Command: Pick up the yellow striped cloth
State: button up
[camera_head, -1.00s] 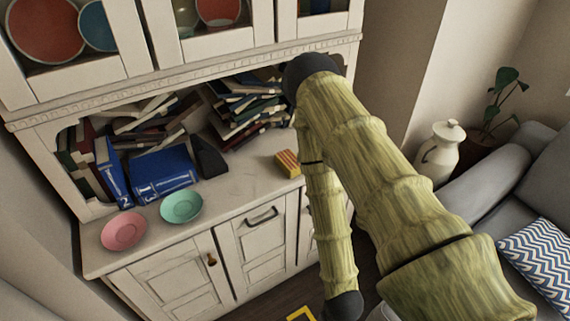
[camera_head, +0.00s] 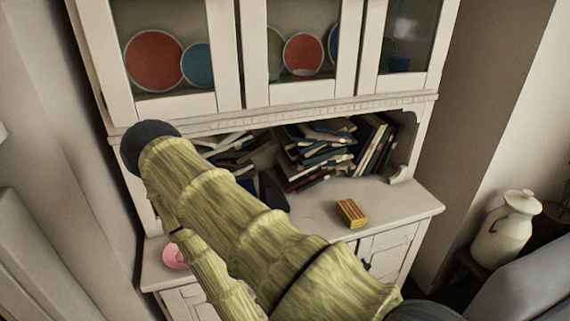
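The yellow striped cloth (camera_head: 352,213) is a small folded block with yellow and reddish stripes. It lies on the cabinet's white counter (camera_head: 400,208), right of the middle and near the front edge. Nothing covers it and nothing touches it from above.
Several piled books (camera_head: 320,150) fill the shelf behind the cloth. A pink bowl (camera_head: 174,257) shows partly beside my arm at the left of the counter. A white jug (camera_head: 506,228) stands right of the cabinet. The counter around the cloth is clear.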

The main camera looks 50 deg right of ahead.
aim_at(354, 216)
jog(key=u, duration=0.6)
jog(key=k, duration=1.05)
jog(key=z, duration=1.65)
jog(key=i, duration=0.2)
